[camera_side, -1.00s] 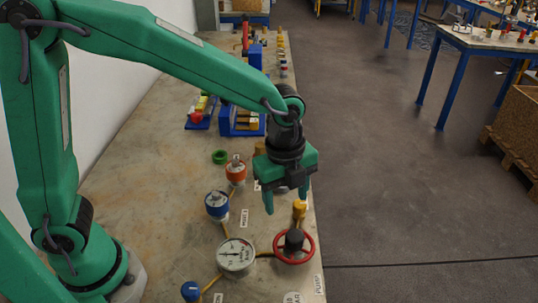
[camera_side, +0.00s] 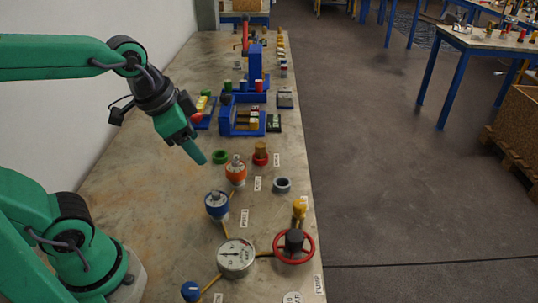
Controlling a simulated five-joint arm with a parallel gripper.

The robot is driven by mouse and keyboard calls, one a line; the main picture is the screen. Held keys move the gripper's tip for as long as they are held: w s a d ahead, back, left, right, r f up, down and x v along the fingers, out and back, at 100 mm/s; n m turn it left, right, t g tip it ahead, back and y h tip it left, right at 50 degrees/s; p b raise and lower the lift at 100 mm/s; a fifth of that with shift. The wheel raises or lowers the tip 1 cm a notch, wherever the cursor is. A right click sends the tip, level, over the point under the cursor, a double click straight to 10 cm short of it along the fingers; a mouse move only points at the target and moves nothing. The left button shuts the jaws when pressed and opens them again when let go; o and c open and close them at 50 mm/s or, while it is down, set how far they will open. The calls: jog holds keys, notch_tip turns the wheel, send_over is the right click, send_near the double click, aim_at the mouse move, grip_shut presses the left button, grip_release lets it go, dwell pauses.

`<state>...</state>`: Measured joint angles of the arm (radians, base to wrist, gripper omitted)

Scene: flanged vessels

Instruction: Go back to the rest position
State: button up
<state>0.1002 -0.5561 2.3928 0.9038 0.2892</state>
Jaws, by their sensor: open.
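My gripper (camera_side: 190,146) is at the left of the bench, tilted with its fingers pointing down and to the right. It is open, and no object shows in it. One finger hides most of the other. It is in the air, apart from the vessels. The orange-topped vessel (camera_side: 236,172) and the blue-topped vessel (camera_side: 217,206) stand upright on the bench to the right of and below it in the picture. A green ring (camera_side: 220,157) lies near the fingertips in the picture. A grey ring (camera_side: 282,185) lies at the right side of the bench.
A round gauge (camera_side: 236,257) and a red handwheel (camera_side: 294,247) are at the front of the bench (camera_side: 150,205). A red flange with a brass part (camera_side: 260,155) stands right of the green ring. Blue racks (camera_side: 242,118) stand farther back. The white wall is close on the left.

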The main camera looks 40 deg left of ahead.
jog(key=s+a+n, duration=0.1)
jog(key=n, duration=0.1)
jog(key=s+a+n+t, duration=0.1)
jog(key=s+n, duration=0.1)
jog(key=shift+s+a, duration=0.2)
jog(key=shift+a, duration=0.1)
dwell(2.9)
